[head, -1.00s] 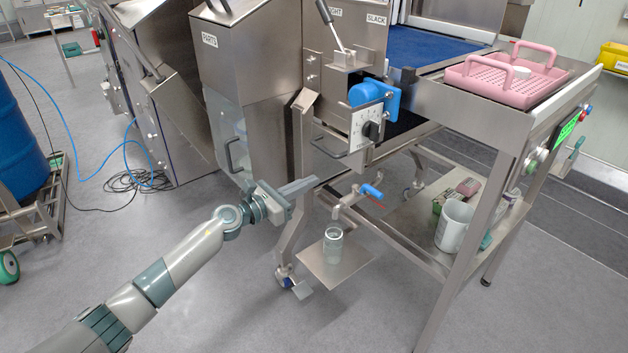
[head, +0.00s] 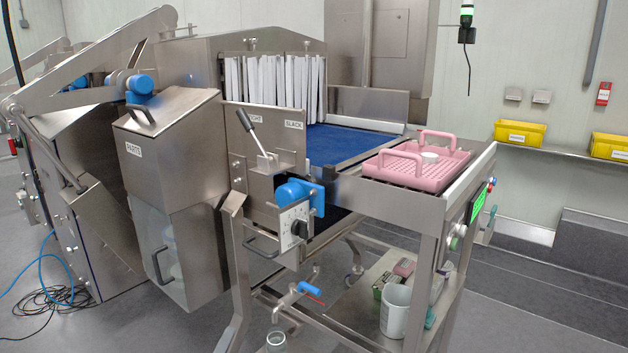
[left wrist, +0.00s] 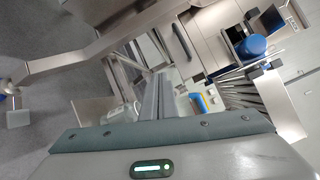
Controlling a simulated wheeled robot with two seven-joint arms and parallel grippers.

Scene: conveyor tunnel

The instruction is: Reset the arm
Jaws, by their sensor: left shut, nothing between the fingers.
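My left gripper (left wrist: 158,98) shows in the left wrist view. Its two grey fingers lie together, shut, with nothing between them. They point away from the camera toward the steel frame of the conveyor, and I cannot tell how far off it is. In the head view now, neither my left arm nor its gripper can be seen. My right gripper is in no view.
A steel conveyor has a blue belt (head: 345,146), a pink tray (head: 418,176) and a lever (head: 252,130). A PARTS bin (head: 172,145) stands left. Grey floor (head: 150,325) lies in front.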

